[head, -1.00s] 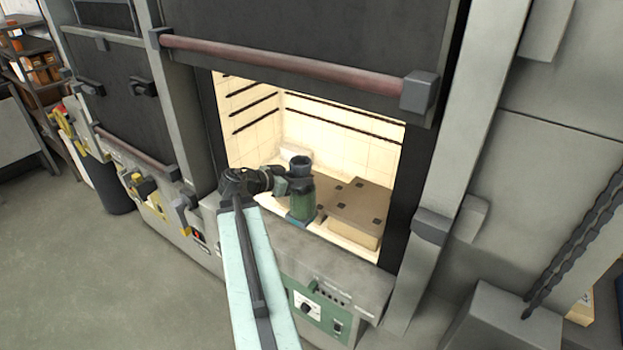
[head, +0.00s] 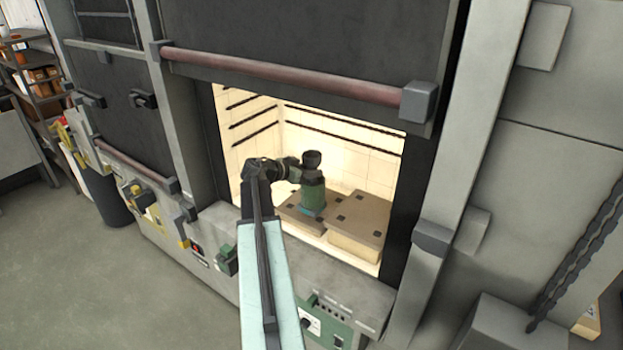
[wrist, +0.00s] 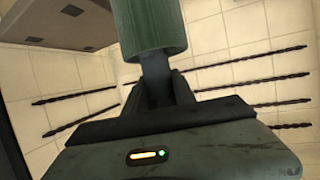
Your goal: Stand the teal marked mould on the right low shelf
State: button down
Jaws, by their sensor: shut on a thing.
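The teal marked mould (head: 312,192) is a green cylinder with a dark cup-like top and a teal band at its foot. My gripper (head: 296,172) is shut on its side and holds it upright inside the lit kiln. In the head view the mould shows in front of the low shelves; whether its foot touches one I cannot tell. The right low shelf (head: 352,228) is a tan slab with dark square marks. Another low shelf (head: 290,212) lies to its left, partly hidden by the mould and my arm. In the wrist view the green body (wrist: 153,28) sits between my fingers.
The kiln opening has a sill (head: 350,279) in front and a raised door with a red-brown bar (head: 280,72) above. Dark ribbed rods (head: 345,134) run along the pale tiled walls. The right shelf's top looks clear.

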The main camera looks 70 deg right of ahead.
jog(key=shift+w+d, duration=0.1)
jog(key=shift+d, duration=0.6)
notch_tip(320, 180, down, 4)
jog(key=b, duration=0.3)
jog(key=shift+a+r+b, duration=0.1)
jog(key=shift+r+b, duration=0.1)
jog(key=shift+b, duration=0.1)
jog(key=shift+f, duration=0.15)
jog(key=c, duration=1)
grip_release()
jog(key=shift+c, duration=0.2)
jog(key=shift+r, duration=0.35)
jog(key=p+v, duration=0.4)
jog(key=v, duration=0.8)
